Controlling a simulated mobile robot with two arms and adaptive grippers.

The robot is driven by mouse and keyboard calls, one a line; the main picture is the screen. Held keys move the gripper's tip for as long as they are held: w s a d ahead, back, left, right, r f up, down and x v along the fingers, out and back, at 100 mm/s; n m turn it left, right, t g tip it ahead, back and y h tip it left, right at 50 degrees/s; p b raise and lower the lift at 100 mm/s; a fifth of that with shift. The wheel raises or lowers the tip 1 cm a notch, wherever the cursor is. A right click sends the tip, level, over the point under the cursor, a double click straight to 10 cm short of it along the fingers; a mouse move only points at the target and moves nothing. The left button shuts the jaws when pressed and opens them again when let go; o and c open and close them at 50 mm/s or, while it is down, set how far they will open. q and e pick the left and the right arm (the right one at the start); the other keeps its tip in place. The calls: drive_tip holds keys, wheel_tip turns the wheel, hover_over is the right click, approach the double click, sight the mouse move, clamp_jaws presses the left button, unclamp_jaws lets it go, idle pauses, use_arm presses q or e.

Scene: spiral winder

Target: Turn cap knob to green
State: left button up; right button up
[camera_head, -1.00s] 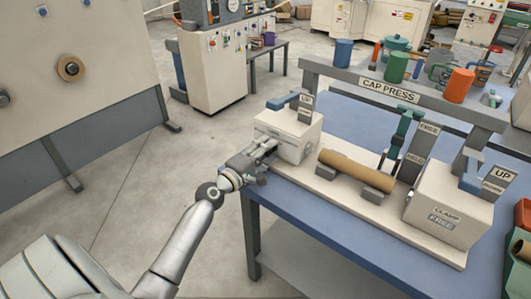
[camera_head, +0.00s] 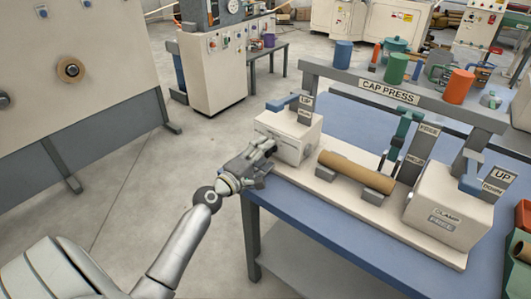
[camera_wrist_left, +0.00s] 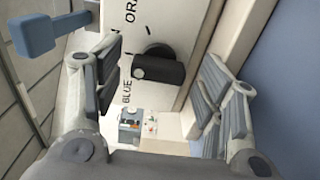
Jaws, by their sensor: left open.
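The cap knob (camera_wrist_left: 165,70) is a black round dial with a bar handle on the white face of a box (camera_head: 300,137). In the left wrist view the labels "BLUE" and part of "ORA" show beside it; no green label is legible. My left gripper (camera_head: 266,152) is at the front left face of that box. Its open fingers (camera_wrist_left: 160,85) stand on either side of the knob in the left wrist view, with visible gaps; contact is not seen. In the head view the gripper hides the knob. My right gripper is not in view.
A brown tube (camera_head: 356,172) lies on supports right of the box. A clamp box (camera_head: 445,208) stands at the right end of the blue table (camera_head: 325,228). A blue lever (camera_head: 282,102) sits atop the left box. The floor left of the table is clear.

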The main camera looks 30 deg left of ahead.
use_arm(q)
drive_tip(key=s, duration=0.7)
drive_tip(key=shift+s+a+r, duration=0.1)
drive_tip(key=shift+s+a, duration=0.05)
drive_tip(key=shift+a, duration=0.15)
idle(0.3)
